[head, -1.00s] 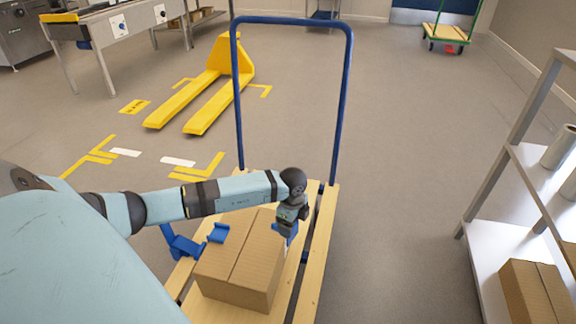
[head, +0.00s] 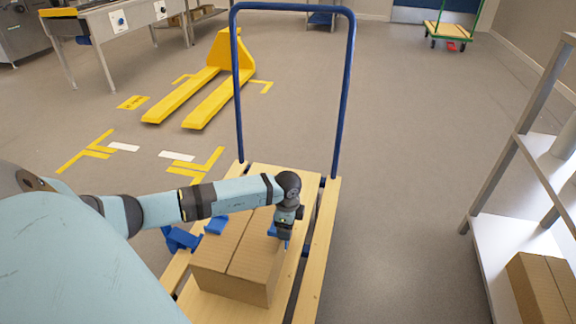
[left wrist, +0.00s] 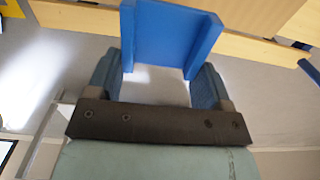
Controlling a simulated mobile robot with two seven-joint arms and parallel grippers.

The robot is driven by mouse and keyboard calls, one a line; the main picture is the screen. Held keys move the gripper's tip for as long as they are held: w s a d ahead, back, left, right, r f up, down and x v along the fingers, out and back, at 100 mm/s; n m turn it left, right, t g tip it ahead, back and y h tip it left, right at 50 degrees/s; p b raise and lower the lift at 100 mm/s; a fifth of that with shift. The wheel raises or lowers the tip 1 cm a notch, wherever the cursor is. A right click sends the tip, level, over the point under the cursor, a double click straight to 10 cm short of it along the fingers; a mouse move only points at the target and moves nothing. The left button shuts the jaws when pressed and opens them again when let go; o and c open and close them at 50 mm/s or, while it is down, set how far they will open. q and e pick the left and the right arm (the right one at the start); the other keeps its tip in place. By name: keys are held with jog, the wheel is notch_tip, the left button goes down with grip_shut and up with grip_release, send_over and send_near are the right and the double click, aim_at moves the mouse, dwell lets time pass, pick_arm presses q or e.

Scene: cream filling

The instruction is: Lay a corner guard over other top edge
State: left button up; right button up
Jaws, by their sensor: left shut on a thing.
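A brown cardboard box (head: 232,262) sits on a wooden-slatted trolley. One blue corner guard (head: 216,224) lies on its left top edge. My left gripper (head: 284,236) is shut on another blue corner guard (head: 272,230), at the box's right top edge. The gripper hides part of that guard, so I cannot tell whether it touches the box. In the left wrist view the held guard (left wrist: 168,35) sits between the two blue fingers of the gripper (left wrist: 157,72). My right gripper is not in view.
The trolley has a tall blue handle (head: 345,95) behind the box. More blue pieces (head: 180,238) are left of the box. A metal shelf (head: 495,240) with another carton (head: 545,288) stands at right. A yellow pallet jack (head: 210,80) is behind; open floor lies between.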

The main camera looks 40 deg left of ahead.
pick_arm(q)
jog(key=shift+f+b, duration=0.55)
jog(key=shift+f, duration=0.3)
jog(key=shift+f+b, duration=0.5)
jog(key=shift+s+a+f+b, duration=0.2)
jog(key=shift+a+f+b, duration=0.15)
jog(key=shift+f, duration=0.3)
jog(key=shift+s+a+f+b, duration=0.15)
jog(key=shift+a+f+b, duration=0.15)
jog(key=shift+f, duration=0.3)
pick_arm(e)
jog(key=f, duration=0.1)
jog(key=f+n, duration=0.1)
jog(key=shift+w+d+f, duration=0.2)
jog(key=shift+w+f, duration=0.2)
pick_arm(q)
jog(key=shift+s+a+f+p, duration=0.15)
jog(key=shift+a+f+p, duration=0.05)
jog(key=shift+p, duration=0.1)
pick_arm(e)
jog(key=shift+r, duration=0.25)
pick_arm(q)
jog(key=o, duration=0.9)
